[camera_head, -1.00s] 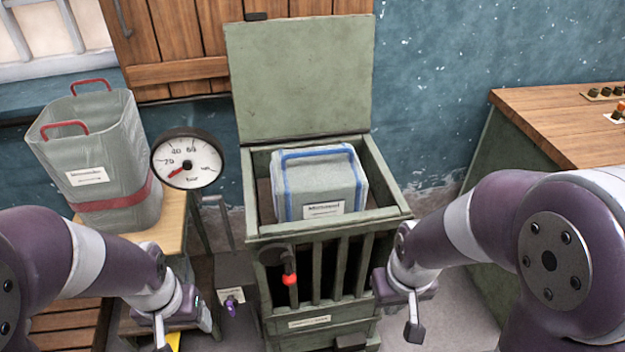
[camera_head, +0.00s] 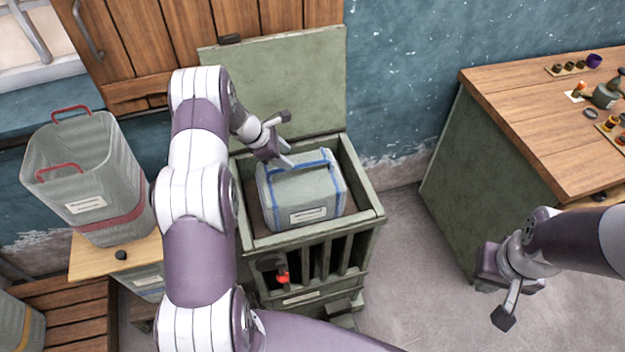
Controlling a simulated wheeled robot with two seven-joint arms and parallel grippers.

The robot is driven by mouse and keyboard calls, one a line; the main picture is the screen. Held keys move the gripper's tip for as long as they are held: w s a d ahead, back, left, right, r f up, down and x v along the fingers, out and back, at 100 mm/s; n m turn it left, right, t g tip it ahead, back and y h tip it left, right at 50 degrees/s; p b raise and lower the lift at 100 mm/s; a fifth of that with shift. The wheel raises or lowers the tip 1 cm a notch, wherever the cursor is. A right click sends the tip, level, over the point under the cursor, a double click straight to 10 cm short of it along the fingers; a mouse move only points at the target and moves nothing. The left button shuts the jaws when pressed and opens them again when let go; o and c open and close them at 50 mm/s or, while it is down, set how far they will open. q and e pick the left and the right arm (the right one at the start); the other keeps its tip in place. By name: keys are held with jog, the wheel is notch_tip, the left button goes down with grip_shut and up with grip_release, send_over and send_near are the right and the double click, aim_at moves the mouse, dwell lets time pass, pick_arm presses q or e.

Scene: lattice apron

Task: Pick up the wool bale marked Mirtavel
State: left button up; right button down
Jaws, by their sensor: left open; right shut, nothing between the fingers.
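The wool bale (camera_head: 305,193) is a pale grey block with blue straps and a blue handle band on top. A white label is on its front, but I cannot read the small print for certain now. It sits inside a green slatted crate (camera_head: 360,217) whose lid (camera_head: 300,85) stands open behind it. My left gripper (camera_head: 287,141) is open just above the bale's back left top edge; I cannot tell whether a finger touches it. My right gripper (camera_head: 506,308) is shut and empty, low over the floor right of the crate.
A grey bin (camera_head: 85,175) with red handles stands on a wooden stand (camera_head: 90,262) at the left. A wooden-topped bench (camera_head: 540,120) with small items is at the right. Floor between crate and bench is clear. My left arm hides the area left of the crate.

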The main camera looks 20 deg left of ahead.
aim_at(299, 165)
pick_arm(q)
jog(key=p+x, duration=0.4)
jog(key=x, duration=0.3)
jog(key=shift+d+f, duration=0.15)
jog(key=shift+d, duration=0.1)
jog(key=shift+w+f, duration=0.15)
jog(key=shift+f, duration=0.15)
grip_shut()
dwell(0.7)
jog(key=shift+w, duration=0.1)
